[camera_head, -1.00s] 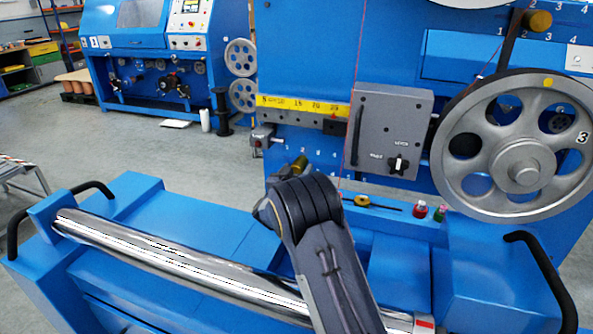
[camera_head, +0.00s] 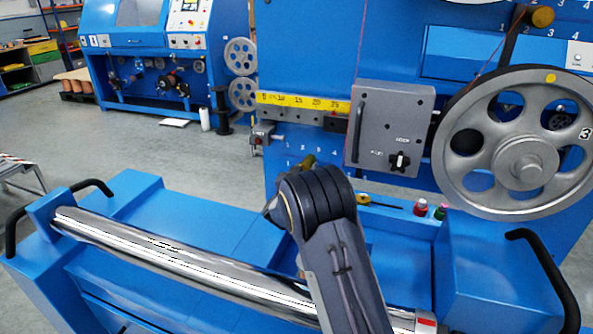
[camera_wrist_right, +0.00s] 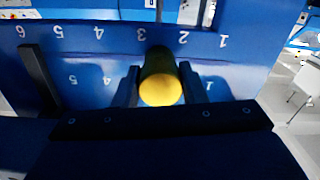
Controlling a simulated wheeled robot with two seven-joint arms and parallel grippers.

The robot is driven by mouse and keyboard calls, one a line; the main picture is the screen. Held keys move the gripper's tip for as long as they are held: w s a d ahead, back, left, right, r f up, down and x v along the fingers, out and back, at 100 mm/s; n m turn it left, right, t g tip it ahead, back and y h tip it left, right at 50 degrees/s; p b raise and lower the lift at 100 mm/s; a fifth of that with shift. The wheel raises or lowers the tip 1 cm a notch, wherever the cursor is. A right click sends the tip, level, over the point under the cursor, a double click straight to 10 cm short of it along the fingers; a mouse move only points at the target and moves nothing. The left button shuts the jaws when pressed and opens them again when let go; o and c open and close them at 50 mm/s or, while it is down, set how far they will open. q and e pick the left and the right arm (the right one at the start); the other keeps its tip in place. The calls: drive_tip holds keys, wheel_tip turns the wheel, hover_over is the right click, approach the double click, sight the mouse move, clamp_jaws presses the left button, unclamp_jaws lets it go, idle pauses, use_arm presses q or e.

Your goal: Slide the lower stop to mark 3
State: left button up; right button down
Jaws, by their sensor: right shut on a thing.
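The lower stop shows as a round brass-coloured knob (camera_wrist_right: 161,88) in the right wrist view, standing out from the blue numbered panel. My right gripper (camera_wrist_right: 158,82) has its two dark fingers on either side of it and is shut on it. In that view the numbers are upside down. The knob is below the gap between marks 3 and 2 of the upper row and hides part of the lower row. In the head view the knob (camera_head: 308,161) shows just above my right wrist, which hides the fingers. My left gripper is not in view.
A grey box with a switch (camera_head: 395,125) and a large spoked pulley (camera_head: 525,165) stand to the right. A yellow scale (camera_head: 300,102) runs above the numbered panel. A shiny roller (camera_head: 180,255) lies in front. Small red and green items (camera_head: 430,210) sit on the ledge.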

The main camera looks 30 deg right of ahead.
drive_tip(key=shift+s+d, duration=0.85)
drive_tip(key=shift+s, duration=0.15)
drive_tip(key=c, duration=0.9)
unclamp_jaws()
drive_tip(key=shift+w, duration=0.1)
drive_tip(key=shift+a, duration=0.1)
drive_tip(key=v, duration=0.7)
drive_tip(key=shift+s+a, duration=0.25)
drive_tip(key=shift+s, duration=0.05)
